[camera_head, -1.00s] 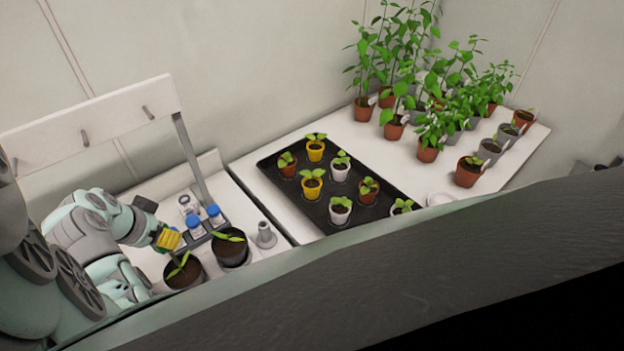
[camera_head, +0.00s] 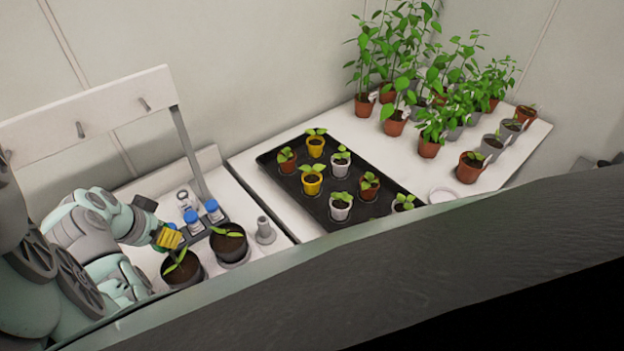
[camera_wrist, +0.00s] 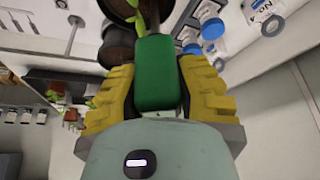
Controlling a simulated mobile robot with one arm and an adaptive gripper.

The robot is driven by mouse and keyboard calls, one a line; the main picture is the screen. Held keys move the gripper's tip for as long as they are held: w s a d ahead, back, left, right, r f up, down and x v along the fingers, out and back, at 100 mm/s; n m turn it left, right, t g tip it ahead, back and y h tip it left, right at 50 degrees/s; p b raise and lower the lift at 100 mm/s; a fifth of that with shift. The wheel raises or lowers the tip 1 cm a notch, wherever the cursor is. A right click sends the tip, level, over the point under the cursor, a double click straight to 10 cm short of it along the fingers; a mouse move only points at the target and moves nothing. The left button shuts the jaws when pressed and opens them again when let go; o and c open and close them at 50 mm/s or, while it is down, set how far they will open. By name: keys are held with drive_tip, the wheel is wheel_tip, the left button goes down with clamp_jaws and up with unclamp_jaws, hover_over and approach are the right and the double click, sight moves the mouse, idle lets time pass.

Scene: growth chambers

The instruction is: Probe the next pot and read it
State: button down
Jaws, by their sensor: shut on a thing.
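My gripper (camera_head: 170,238) is at the left bench, just above the nearer dark pot (camera_head: 187,273), which holds soil and a green seedling. In the wrist view, my gripper's yellow fingers (camera_wrist: 155,80) are shut on a green-handled tool (camera_wrist: 155,72), seemingly the probe. Its tip is hidden, so I cannot tell whether it touches soil. A second dark pot (camera_head: 229,247) with a seedling stands to the right of the nearer one. Dark pots also show at the top of the wrist view (camera_wrist: 118,48), close to the tool.
Blue-capped bottles (camera_head: 192,224) stand in a rack behind the pots, near an upright post. A grey conical holder (camera_head: 265,232) is to their right. A black tray (camera_head: 322,212) of small potted seedlings and several taller potted plants (camera_head: 428,146) occupy the right bench.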

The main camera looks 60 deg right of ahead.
drive_tip(key=shift+f+b, duration=1.3)
drive_tip(key=shift+f, duration=0.1)
drive_tip(key=shift+f, duration=0.1)
drive_tip(key=c, duration=0.7)
unclamp_jaws()
drive_tip(key=v, duration=0.6)
drive_tip(key=shift+w+a+r, duration=0.15)
drive_tip(key=shift+a+r, duration=0.05)
drive_tip(key=shift+r, duration=0.15)
drive_tip(key=shift+a+r, duration=0.15)
drive_tip(key=shift+r, duration=0.25)
